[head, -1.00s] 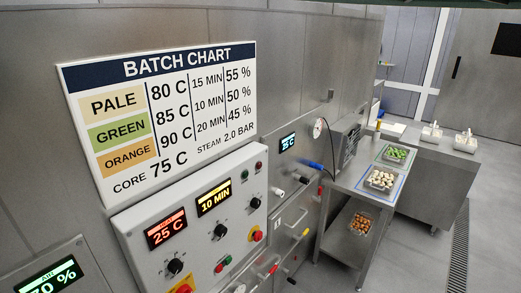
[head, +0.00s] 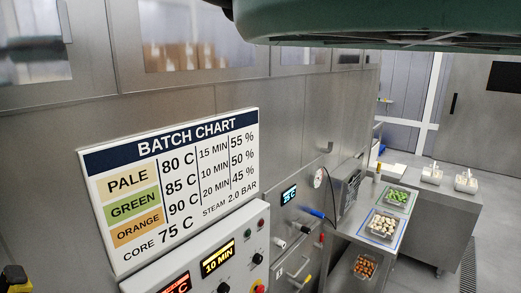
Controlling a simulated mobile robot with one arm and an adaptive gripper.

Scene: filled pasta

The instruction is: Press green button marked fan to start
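The control panel (head: 233,236) shows only in its upper part, at the bottom middle of the head view, below the batch chart (head: 170,190). It carries an amber display reading 10 MIN (head: 218,257), a cut-off red display (head: 174,284) and a black knob (head: 257,259). A red stop knob (head: 259,289) is at the bottom edge. The panel's lower part is out of frame, and I see no button marked fan. A large dark green part of my arm crosses the top right. My gripper is not in view.
Right of the panel stands a steel bench (head: 392,243) with trays of green (head: 396,196) and pale pieces (head: 382,225). A tray of orange pieces (head: 365,266) sits below. A black and yellow object (head: 15,279) is at the lower left; I cannot tell what it is.

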